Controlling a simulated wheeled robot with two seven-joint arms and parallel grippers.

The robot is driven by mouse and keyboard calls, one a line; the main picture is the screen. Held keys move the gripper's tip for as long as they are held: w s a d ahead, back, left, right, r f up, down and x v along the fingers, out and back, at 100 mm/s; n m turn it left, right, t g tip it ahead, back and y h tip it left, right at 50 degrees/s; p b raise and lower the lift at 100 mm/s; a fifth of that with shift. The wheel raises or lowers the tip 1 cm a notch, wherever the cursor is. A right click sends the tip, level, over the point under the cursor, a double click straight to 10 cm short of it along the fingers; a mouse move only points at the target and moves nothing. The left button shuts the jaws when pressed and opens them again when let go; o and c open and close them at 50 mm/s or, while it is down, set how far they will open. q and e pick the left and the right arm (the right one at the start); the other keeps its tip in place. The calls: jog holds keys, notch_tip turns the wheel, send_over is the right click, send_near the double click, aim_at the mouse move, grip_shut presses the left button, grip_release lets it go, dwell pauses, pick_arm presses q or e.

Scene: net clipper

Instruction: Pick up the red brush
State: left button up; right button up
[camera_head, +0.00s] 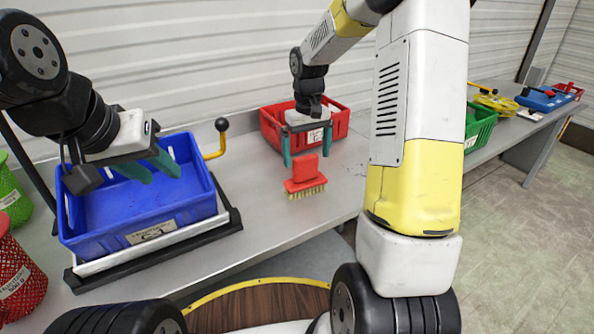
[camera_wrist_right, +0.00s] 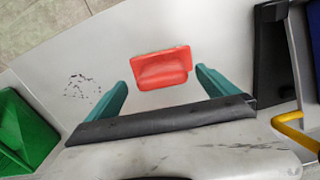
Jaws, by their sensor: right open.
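The red brush (camera_head: 305,178) rests on the grey table with its pale bristles down and its red handle block up. My right gripper (camera_head: 307,160) hangs just above and behind it, open and empty, with its teal fingers pointing down. In the right wrist view the brush (camera_wrist_right: 160,68) shows between and slightly beyond the two open fingers (camera_wrist_right: 163,84), touching neither as far as I can see. My left gripper (camera_head: 158,170) is over the blue crate (camera_head: 150,238) at the left, with its teal fingers apart and nothing between them.
A red crate (camera_head: 337,128) stands behind the brush, close to my right gripper. A green crate (camera_head: 485,122) is further right. A yellow-handled lever with a black knob (camera_head: 221,125) rises beside the blue crate. The table in front of the brush is clear.

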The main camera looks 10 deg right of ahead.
aim_at(305, 167)
notch_tip(305, 167, down, 5)
jog(key=shift+w+a, duration=0.1)
jog(key=shift+a, duration=0.05)
grip_shut()
dwell(0.5)
jog(key=shift+r, duration=0.1)
jog(key=shift+r, duration=0.55)
notch_tip(305, 167, up, 2)
jog(key=shift+r, duration=0.1)
jog(key=s+a+r, duration=0.1)
jog(key=s, duration=1.5)
jog(key=shift+a+r, duration=0.3)
jog(key=shift+a, duration=0.1)
